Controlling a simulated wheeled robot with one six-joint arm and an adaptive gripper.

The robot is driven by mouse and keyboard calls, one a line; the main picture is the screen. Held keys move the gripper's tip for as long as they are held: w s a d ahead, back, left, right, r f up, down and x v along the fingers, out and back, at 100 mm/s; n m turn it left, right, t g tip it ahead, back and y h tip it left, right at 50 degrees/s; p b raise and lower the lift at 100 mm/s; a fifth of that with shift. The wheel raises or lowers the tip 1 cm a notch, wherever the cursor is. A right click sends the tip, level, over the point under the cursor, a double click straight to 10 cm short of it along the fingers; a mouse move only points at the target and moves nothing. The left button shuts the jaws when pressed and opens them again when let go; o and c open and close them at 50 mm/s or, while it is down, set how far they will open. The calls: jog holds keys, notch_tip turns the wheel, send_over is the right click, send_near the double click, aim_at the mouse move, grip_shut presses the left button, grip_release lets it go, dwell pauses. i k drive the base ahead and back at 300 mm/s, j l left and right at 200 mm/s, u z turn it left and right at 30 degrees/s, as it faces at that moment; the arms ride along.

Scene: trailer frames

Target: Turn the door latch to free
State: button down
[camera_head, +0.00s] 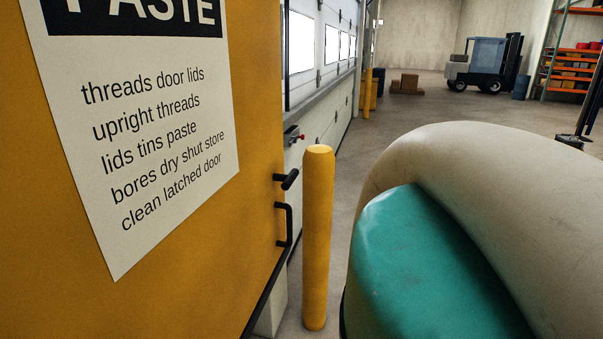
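A yellow door (262,120) fills the left side, seen at a steep angle. A short black latch lever (287,179) sticks out near its right edge, tilted with its right end higher. A black pull handle (289,224) is fixed upright just below the lever. How the latch engages at the door's edge is too small to tell. My gripper is not in view. A beige and teal part of my arm fills the lower right, apart from the lever in the picture.
A yellow bollard (318,235) stands just right of the handles. A white wall (325,110) with windows runs back behind the door, with a small red-tipped fitting (299,136). A printed sign (150,130) is on the door. Farther back are a forklift (487,62) and open floor.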

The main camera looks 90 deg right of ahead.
aim_at(288, 180)
jog(key=z, duration=1.55)
